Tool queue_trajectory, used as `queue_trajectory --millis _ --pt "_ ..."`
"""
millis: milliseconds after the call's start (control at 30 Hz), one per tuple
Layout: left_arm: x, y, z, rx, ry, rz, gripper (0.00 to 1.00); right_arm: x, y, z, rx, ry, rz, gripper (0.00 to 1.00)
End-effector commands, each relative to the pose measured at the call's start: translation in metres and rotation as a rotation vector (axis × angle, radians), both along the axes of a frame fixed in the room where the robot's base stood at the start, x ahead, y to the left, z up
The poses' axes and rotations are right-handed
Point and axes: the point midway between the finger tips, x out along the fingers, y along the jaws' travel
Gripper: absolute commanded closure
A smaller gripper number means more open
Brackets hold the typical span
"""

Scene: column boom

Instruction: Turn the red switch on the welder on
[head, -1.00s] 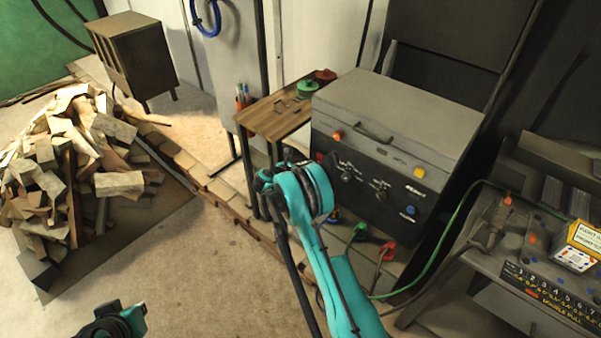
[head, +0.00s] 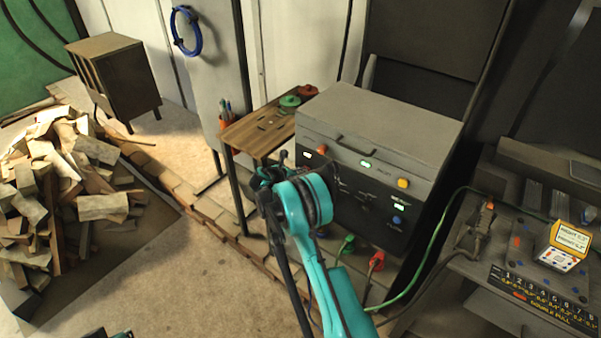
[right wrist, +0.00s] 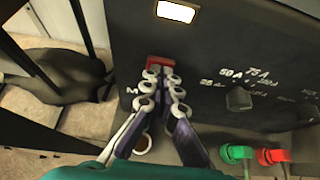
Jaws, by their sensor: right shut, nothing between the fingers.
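The welder (head: 385,118) is a grey box with a black front panel at the centre right of the head view. Its red switch (right wrist: 161,62) shows in the right wrist view, directly beyond my fingertips; I do not make it out in the head view. My right gripper (head: 272,176) is at the panel's left end. In the right wrist view its fingers (right wrist: 163,76) are shut, empty, and at the switch's lower edge; contact is unclear. Small panel lights (head: 366,163) glow white. Only a sliver of my left gripper (head: 112,334) shows at the bottom edge.
A small wooden table (head: 258,130) with pots stands left of the welder. Green and red plugs (head: 376,261) with cables sit low at its front. A workbench (head: 480,262) is at right, a wood pile (head: 75,190) at left. Open floor lies between pile and welder.

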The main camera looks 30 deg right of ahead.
Motion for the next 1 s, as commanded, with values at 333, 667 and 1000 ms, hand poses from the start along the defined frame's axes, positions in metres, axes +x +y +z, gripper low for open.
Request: queue_trajectory --millis 333,667,1000 --pt "0.0 0.0 0.002 0.0 0.0 0.0 1.0 0.0 0.0 0.007 -0.002 -0.001 0.0 1.0" --pt "0.0 0.0 0.005 0.0 0.0 0.0 1.0 0.0 0.0 0.015 -0.002 -0.001 0.0 1.0" --pt "0.0 0.0 0.004 0.0 0.0 0.0 1.0 -0.001 0.007 0.017 -0.002 0.0 0.001 1.0"
